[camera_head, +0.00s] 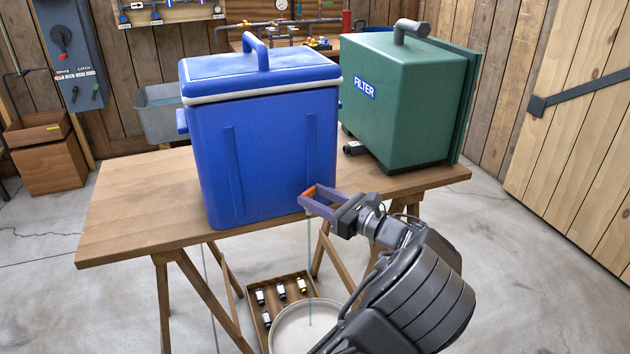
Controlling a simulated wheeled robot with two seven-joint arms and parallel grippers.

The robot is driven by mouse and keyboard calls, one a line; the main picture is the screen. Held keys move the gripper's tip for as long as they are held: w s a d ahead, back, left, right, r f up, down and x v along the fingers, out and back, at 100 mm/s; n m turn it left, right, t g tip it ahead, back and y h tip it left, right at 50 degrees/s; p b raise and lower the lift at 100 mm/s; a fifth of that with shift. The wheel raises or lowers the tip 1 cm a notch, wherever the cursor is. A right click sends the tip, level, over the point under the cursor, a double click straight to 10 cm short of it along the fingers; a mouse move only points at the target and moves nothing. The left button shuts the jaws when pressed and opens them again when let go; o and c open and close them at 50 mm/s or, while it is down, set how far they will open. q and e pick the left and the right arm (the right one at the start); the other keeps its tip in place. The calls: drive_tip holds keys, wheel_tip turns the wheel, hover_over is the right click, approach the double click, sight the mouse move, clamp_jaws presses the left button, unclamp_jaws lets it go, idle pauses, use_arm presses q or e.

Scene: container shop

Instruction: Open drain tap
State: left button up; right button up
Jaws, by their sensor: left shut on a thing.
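A blue cooler (265,150) with a white-rimmed lid stands on the wooden table. A small orange piece (309,191), which looks like the drain tap's handle, shows at its lower right side. My left gripper (308,198) reaches in from the lower right and is shut on this piece, fingers close to the cooler wall. The tap's body is mostly hidden by the fingers. A thin pale stream (309,265) runs straight down below the fingertips into a round, light basin (290,340) on the floor. My right gripper is out of view.
A green filter box (405,105) stands right of the cooler on the table (130,215), with a small black fitting (353,148) beside it. A wooden tray (262,302) with several fittings lies below. The table's left end is clear.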

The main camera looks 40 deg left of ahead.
use_arm(q)
drive_tip(key=n+g+p, duration=0.1)
drive_tip(key=g+p, duration=0.1)
drive_tip(key=n+g+p, duration=0.1)
drive_tip(key=shift+w+r+n+g+p, duration=0.25)
drive_tip(key=shift+n+g+p, duration=0.05)
drive_tip(key=shift+g+p, duration=0.1)
drive_tip(key=shift+f+g+p, duration=0.2)
drive_tip(key=shift+g+p, duration=0.1)
drive_tip(key=shift+g, duration=0.2)
drive_tip(key=shift+n, duration=0.3)
drive_tip(key=o, duration=1.4)
